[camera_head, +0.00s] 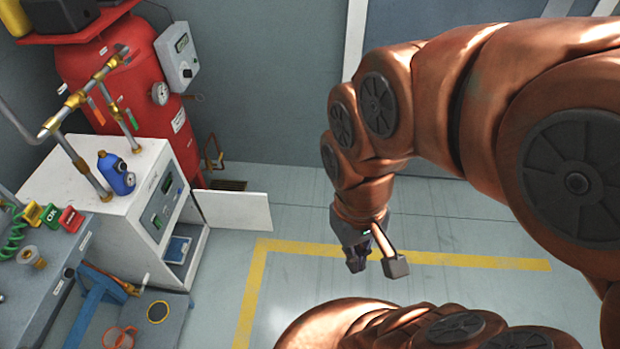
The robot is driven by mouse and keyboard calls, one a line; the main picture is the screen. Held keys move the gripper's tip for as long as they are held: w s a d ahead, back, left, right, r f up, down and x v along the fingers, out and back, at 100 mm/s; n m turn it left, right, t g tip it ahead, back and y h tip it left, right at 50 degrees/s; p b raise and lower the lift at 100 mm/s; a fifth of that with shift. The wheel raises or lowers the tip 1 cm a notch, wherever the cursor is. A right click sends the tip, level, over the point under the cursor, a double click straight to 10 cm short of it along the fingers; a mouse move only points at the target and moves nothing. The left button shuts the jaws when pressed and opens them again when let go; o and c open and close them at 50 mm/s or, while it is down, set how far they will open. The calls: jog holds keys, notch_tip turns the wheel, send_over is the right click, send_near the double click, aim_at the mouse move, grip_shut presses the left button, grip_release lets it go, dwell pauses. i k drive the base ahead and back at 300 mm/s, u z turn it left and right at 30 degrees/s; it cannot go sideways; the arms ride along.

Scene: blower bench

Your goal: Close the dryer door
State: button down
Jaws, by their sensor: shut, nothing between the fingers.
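The dryer (137,212) is a white cabinet at the left, with small displays on its front. Its white door (234,210) stands open, swung out to the right from the far side of the front. The lower opening shows a blue item (178,250) inside. My gripper (358,264) hangs above the floor, right of the door and clear of it. The gap between the gripper and the door is open floor.
A blue bottle (116,174) and brass-fitted pipes (80,165) stand on the dryer. A tall red tank (130,90) stands behind it. A grey bench (40,290) is at the lower left. Yellow-lined floor (330,290) lies clear in the middle.

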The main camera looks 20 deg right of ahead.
aim_at(248, 211)
jog(key=z, duration=0.35)
jog(key=i, duration=1.05)
jog(key=u, duration=1.85)
